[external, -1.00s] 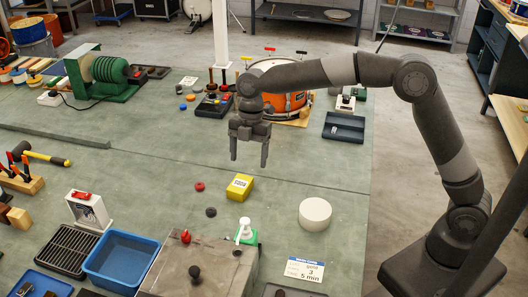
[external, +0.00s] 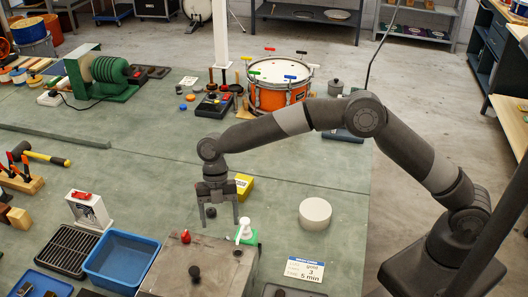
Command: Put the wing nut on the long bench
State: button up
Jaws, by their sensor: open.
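I cannot make out for sure which small piece is the wing nut. A small dark round piece (external: 211,212) lies on the green bench top (external: 290,180) and shows between my fingers. My gripper (external: 218,224) points down above the bench with its two fingers apart and nothing visibly held. I cannot tell its exact height. A yellow box (external: 244,185) is just behind it, partly hidden by my gripper. The small red ring seen earlier is hidden behind my arm.
A grey box (external: 160,277) with several knobs and a white-and-green bottle (external: 246,232) stand in front of my gripper. A blue bin (external: 121,262) is to the left, a white cylinder (external: 315,214) to the right. An orange drum (external: 279,92) stands behind.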

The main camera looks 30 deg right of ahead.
aim_at(220, 237)
jog(key=x, duration=0.5)
jog(key=shift+a+f, duration=0.1)
jog(key=shift+a, duration=0.05)
jog(key=shift+c, duration=0.2)
jog(key=c, duration=1.1)
